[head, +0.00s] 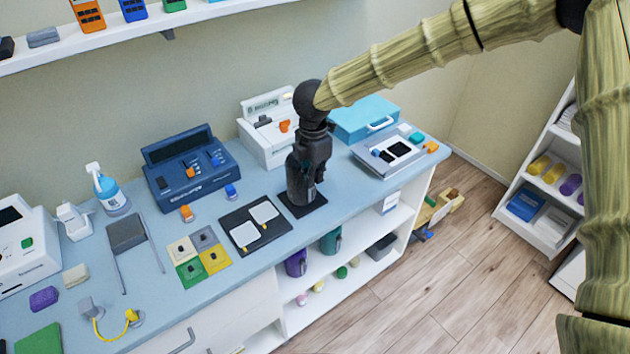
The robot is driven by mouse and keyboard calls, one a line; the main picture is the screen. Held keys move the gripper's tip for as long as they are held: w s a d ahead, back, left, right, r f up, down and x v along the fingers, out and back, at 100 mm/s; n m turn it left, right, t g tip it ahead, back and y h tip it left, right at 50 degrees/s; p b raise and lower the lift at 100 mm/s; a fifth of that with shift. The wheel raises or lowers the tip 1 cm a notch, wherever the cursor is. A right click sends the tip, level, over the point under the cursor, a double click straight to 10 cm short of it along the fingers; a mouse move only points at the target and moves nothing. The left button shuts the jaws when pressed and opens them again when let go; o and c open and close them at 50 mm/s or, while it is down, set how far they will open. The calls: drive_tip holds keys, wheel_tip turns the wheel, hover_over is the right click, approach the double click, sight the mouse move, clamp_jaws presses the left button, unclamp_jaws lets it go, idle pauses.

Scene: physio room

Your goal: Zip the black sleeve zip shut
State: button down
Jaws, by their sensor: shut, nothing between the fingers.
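My gripper (301,192) points down over the right half of the counter, shut and empty. Its tips are at or just above a small flat black piece (315,207), which they mostly cover. I cannot tell whether they touch it. This black piece may be the sleeve; no zip or zip pull can be made out on it. Left of it lies a larger dark panel (282,229) with two pale grey pads and small yellow tabs.
Left of the panel are four-coloured tiles (215,260). Behind stand a blue console (190,170), a white box unit (262,145) and a light-blue case (362,118). A grey tray device (400,150) is to the right. The counter's front edge is close to the black piece.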

drive_tip(key=shift+f, duration=0.25)
drive_tip(key=shift+s+d+r, duration=0.1)
drive_tip(key=shift+s, duration=0.05)
drive_tip(key=shift+s+d+r+p, duration=0.4)
drive_tip(key=shift+s+d+r, duration=0.15)
drive_tip(key=shift+s, duration=0.3)
drive_tip(key=shift+s+d+r+p, duration=0.4)
drive_tip(key=shift+s+d, duration=0.25)
drive_tip(key=shift+s, duration=0.15)
drive_tip(key=s+d+f+n+t+h+b, duration=0.1)
drive_tip(key=s+d+f+n, duration=0.35)
drive_tip(key=f+n, duration=0.4)
drive_tip(key=s+d+f+n+t+h, duration=0.1)
drive_tip(key=s+d+f+n, duration=0.35)
drive_tip(key=f+n, duration=0.35)
drive_tip(key=s+d+f+n+t+h+b, duration=0.1)
drive_tip(key=s+d+f+n, duration=0.2)
drive_tip(key=d+f+n, duration=0.35)
drive_tip(key=s+d+f+n+g+y, duration=0.1)
drive_tip(key=s+f+n, duration=0.2)
drive_tip(key=s+n, duration=0.4)
drive_tip(key=s+d+f+n+g+y+b, duration=0.1)
drive_tip(key=s+f+n, duration=0.3)
drive_tip(key=s+n, duration=0.4)
drive_tip(key=s+d+f+n+g+y, duration=0.1)
drive_tip(key=s+d+f+n, duration=0.1)
drive_tip(key=s+n, duration=0.6)
drive_tip(key=shift+s+d+f, duration=0.25)
drive_tip(key=shift+d+f, duration=0.05)
drive_tip(key=shift+f, duration=0.45)
